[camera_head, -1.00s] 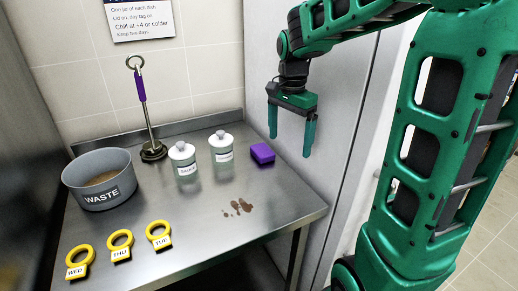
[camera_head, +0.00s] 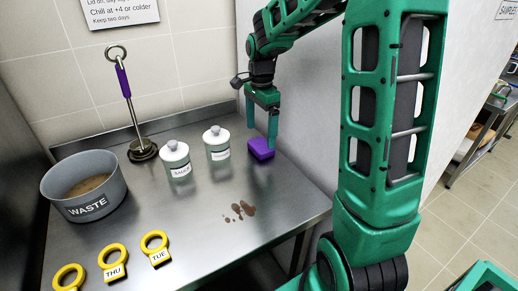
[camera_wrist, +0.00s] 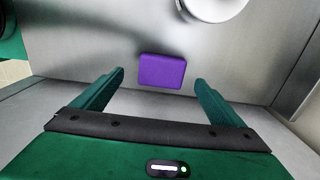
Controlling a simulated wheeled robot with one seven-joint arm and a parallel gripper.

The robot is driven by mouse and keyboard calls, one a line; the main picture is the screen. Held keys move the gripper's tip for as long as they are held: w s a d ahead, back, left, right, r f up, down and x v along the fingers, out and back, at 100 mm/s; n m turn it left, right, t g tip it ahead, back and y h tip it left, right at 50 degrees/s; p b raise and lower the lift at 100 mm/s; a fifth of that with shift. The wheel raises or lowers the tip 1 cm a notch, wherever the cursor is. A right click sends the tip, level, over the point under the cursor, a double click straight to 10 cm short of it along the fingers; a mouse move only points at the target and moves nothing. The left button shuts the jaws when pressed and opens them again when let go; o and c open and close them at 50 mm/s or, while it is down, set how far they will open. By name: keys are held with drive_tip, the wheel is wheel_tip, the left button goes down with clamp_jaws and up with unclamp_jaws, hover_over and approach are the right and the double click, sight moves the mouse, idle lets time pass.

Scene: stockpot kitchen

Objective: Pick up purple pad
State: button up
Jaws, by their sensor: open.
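The purple pad (camera_head: 261,148) lies flat on the steel table, at its back right near the wall panel. In the wrist view the pad (camera_wrist: 162,71) sits between and beyond my two fingertips, with steel showing around it. My gripper (camera_head: 259,133) is open and empty and points down just above the pad. In the wrist view my gripper (camera_wrist: 159,82) has its fingers spread wider than the pad. I cannot tell how much height is left between the fingertips and the pad.
Two white-lidded jars, one left (camera_head: 176,161) and one nearer the pad (camera_head: 216,143), stand left of it. A brown spill (camera_head: 239,211) lies in front. The waste pot (camera_head: 84,186), a purple-handled upright tool (camera_head: 129,105) and yellow tags (camera_head: 155,248) are further left.

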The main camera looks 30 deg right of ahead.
sight(261, 144)
drive_tip(key=f, duration=0.5)
drive_tip(key=shift+w+d, duration=0.2)
drive_tip(key=c, duration=1.2)
